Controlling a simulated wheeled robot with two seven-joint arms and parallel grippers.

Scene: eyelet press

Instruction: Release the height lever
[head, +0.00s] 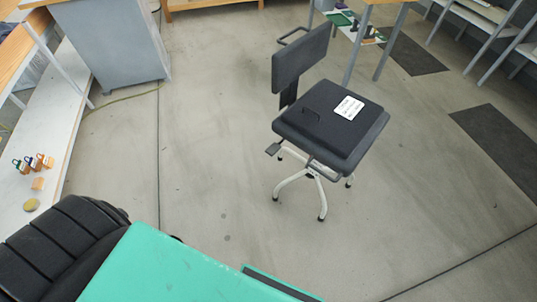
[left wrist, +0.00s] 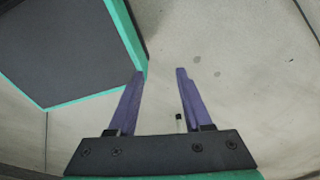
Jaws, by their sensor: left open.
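A dark office chair (head: 335,118) stands on the floor in the middle of the head view, on a pale star base with casters. A small dark paddle lever (head: 273,149) sticks out below the left side of its seat; it appears to be the height lever. A black flat slab with a white printed label (head: 349,107) lies on the seat. In the left wrist view my left gripper (left wrist: 160,73) is open, its two purple fingers apart with only bare floor between them. The chair and lever do not show in that view. My right gripper is in neither view.
A white low shelf (head: 62,120) at the left holds several small padlock-like items (head: 38,161). A grey cabinet (head: 112,45) stands behind it. Desks with metal legs (head: 392,42) stand at the back right. Dark mats (head: 500,145) lie at the right. Floor around the chair is clear.

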